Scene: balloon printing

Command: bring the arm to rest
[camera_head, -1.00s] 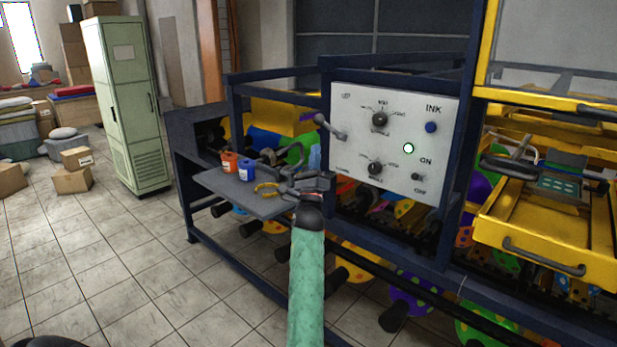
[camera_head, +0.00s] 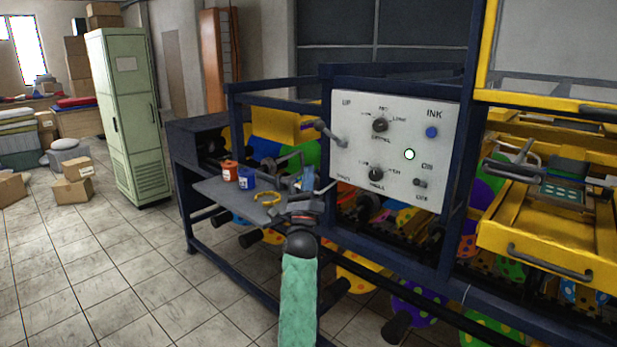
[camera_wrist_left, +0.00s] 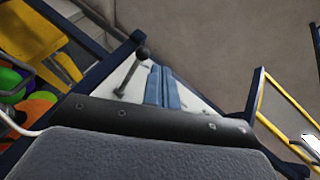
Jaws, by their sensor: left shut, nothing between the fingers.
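My left arm comes up from the bottom of the head view in a green sleeve. Its gripper (camera_head: 308,182) is shut and empty, in front of the lower left of the white control panel (camera_head: 419,112) and at the right end of the small grey shelf (camera_head: 218,188). In the left wrist view the two blue fingers (camera_wrist_left: 160,88) lie side by side. Beyond them shows the lever with a dark ball knob (camera_wrist_left: 142,53), also at the panel's left edge in the head view (camera_head: 329,132). I cannot tell whether the fingers touch the panel. My right gripper is not in view.
An orange cup (camera_head: 230,171), a blue cup (camera_head: 247,178) and a yellow ring-shaped item (camera_head: 266,198) are on the shelf. The dark blue machine frame (camera_head: 280,90) surrounds the panel. A yellow tray (camera_head: 550,246) is at right. Tiled floor (camera_head: 110,250) is open at left.

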